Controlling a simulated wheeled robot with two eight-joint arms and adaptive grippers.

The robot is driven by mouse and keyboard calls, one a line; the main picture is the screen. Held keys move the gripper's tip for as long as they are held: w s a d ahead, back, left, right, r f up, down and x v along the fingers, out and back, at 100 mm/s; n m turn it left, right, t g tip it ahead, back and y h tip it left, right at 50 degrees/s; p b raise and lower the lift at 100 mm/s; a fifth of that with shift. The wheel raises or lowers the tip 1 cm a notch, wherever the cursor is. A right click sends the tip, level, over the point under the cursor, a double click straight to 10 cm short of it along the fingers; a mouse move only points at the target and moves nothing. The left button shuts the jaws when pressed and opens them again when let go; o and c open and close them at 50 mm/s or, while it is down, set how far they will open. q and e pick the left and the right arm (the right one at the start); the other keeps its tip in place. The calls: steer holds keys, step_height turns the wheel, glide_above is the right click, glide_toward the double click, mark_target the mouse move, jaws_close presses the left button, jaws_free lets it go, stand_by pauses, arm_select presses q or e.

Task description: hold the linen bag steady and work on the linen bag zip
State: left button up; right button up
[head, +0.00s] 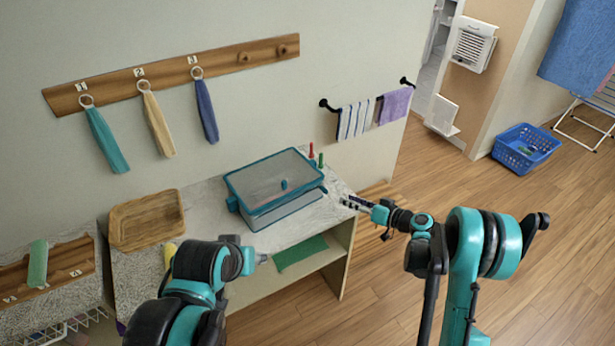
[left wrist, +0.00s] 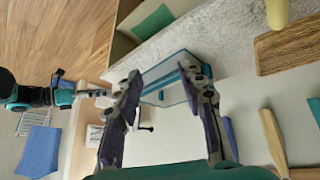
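A wooden tray (head: 146,220) stands on the counter left of the bag. Red (head: 311,150) and green (head: 321,160) pegs stand behind it. A green cloth (head: 301,253) lies on the shelf below. Towels hang on the wall rail (head: 170,72).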

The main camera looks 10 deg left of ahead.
arm_select(q)
steer(key=w+r+n+g, duration=0.2)
steer(key=w+r+n, duration=0.4)
steer(key=w, duration=0.4)
steer(key=n+g, duration=0.5)
steer(key=n, duration=1.3)
glide_above(284, 181)
step_height(284, 181, down, 10)
steer(key=shift+s+r, duration=0.15)
steer(key=shift+r, duration=0.1)
steer(key=shift+f+n, duration=0.3)
steer(key=shift+f, duration=0.25)
step_height(284, 181, down, 7)
steer(key=shift+f, duration=0.2)
